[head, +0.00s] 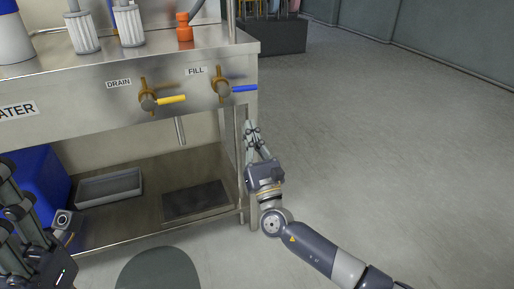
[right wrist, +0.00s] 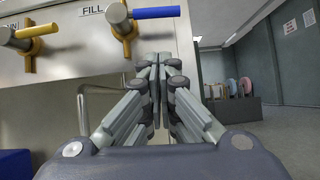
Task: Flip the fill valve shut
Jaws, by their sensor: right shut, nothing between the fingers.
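The fill valve is on the steel front panel under the FILL label, with a brass body (head: 222,88) and a blue handle (head: 244,88). The handle points sideways to the right, about level. In the right wrist view the blue handle (right wrist: 155,12) is at the top, above the fingertips. My right gripper (head: 251,128) is shut and empty, pointing up, below the blue handle and apart from it. The right wrist view shows its fingers (right wrist: 159,62) together. My left gripper (head: 12,200) is partly in view at the lower left; its fingers are unclear.
The drain valve's yellow handle (head: 171,99) is left of the fill valve and also points right. A steel frame post (head: 241,160) stands close to my right gripper. A tray (head: 110,187) and a blue container (head: 40,185) are underneath. Floor (head: 390,130) to the right is clear.

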